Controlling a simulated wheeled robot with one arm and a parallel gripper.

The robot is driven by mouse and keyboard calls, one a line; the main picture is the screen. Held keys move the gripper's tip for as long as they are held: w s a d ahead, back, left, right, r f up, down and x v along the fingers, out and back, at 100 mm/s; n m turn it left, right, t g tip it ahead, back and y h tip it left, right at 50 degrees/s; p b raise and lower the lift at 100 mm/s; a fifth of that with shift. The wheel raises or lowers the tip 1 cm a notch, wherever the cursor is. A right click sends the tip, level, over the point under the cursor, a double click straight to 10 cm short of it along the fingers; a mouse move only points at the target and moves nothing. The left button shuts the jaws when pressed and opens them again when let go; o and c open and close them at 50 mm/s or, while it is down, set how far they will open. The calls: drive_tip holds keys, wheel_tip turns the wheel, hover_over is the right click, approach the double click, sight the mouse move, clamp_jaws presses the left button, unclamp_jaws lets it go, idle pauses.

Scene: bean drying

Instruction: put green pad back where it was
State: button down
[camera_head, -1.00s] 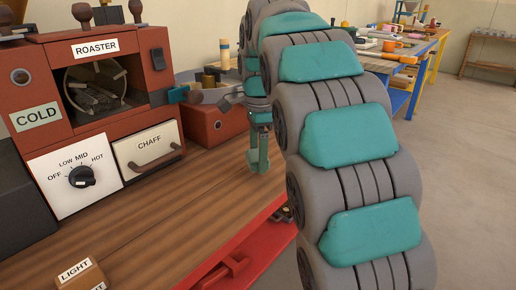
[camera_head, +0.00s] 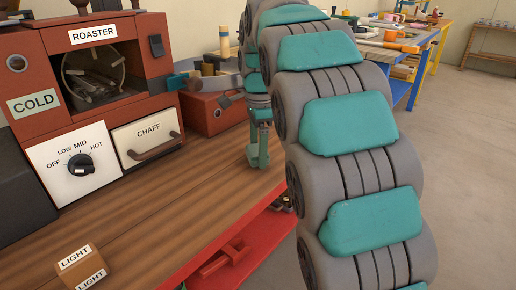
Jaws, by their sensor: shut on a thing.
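My gripper (camera_head: 260,120) points down above the wooden counter, right of the roaster, partly hidden by my own arm. It is shut on a small green piece (camera_head: 258,156), which looks like the green pad. The piece is small and close in colour to my arm, so its outline is hard to make out. It hangs near the counter's right edge, and I cannot tell whether it touches the wood. No other green pad shows.
The red roaster (camera_head: 28,84) reads COLD, with its dial (camera_head: 81,165) and CHAFF drawer (camera_head: 147,138) facing the counter (camera_head: 165,205). A LIGHT box (camera_head: 82,268) stands at the front. The wood between is clear.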

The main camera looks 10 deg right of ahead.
drive_tip(key=shift+f, duration=0.6)
unclamp_jaws()
drive_tip(key=shift+r, duration=0.1)
drive_tip(key=shift+d+r, duration=0.1)
drive_tip(key=shift+r, duration=3.75)
